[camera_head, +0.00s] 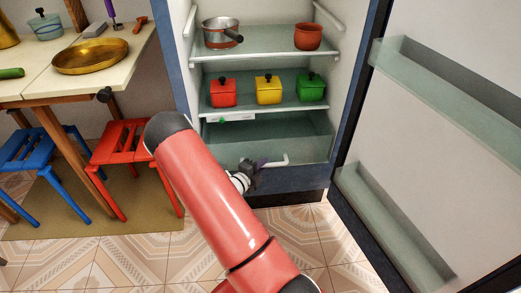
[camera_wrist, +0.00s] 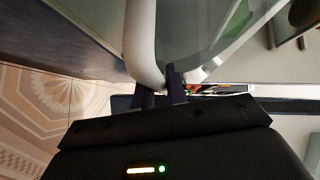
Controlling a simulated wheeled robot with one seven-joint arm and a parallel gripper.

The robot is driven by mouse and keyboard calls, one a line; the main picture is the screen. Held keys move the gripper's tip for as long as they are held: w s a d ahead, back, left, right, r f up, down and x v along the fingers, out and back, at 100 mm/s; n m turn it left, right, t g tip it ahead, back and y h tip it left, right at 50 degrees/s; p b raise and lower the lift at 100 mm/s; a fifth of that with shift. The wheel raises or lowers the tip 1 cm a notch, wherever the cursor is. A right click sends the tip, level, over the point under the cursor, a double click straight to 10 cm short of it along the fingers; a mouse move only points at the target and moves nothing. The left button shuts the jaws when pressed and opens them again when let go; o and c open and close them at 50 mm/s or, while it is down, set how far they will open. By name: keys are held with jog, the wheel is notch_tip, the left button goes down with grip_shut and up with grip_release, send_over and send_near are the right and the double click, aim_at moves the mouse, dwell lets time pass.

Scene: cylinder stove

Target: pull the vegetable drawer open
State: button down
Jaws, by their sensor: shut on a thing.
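The vegetable drawer (camera_head: 300,147) is the clear greenish bin at the bottom of the open fridge. A white bar handle (camera_head: 277,161) runs across its front. My gripper (camera_head: 258,165) is at the left part of this handle, with my red arm reaching in from below. In the wrist view the handle (camera_wrist: 142,45) is a thick white bar, and my gripper's dark fingers (camera_wrist: 160,88) are shut on it. My arm and gripper hide the left end of the handle in the head view.
The fridge door (camera_head: 440,120) stands wide open to the right, with shelf bins on it. Red, yellow and green pots (camera_head: 268,91) stand on the shelf above the drawer. A red stool (camera_head: 122,150) and a table are at left. Tiled floor lies in front.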

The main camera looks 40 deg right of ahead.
jog(key=s+a+p, duration=0.1)
jog(key=s+a, duration=0.2)
jog(key=s, duration=0.3)
jog(key=shift+s+a, duration=0.15)
jog(key=shift+a, duration=0.25)
jog(key=c, duration=1.4)
grip_release()
jog(key=v, duration=0.7)
jog(key=shift+a, duration=0.35)
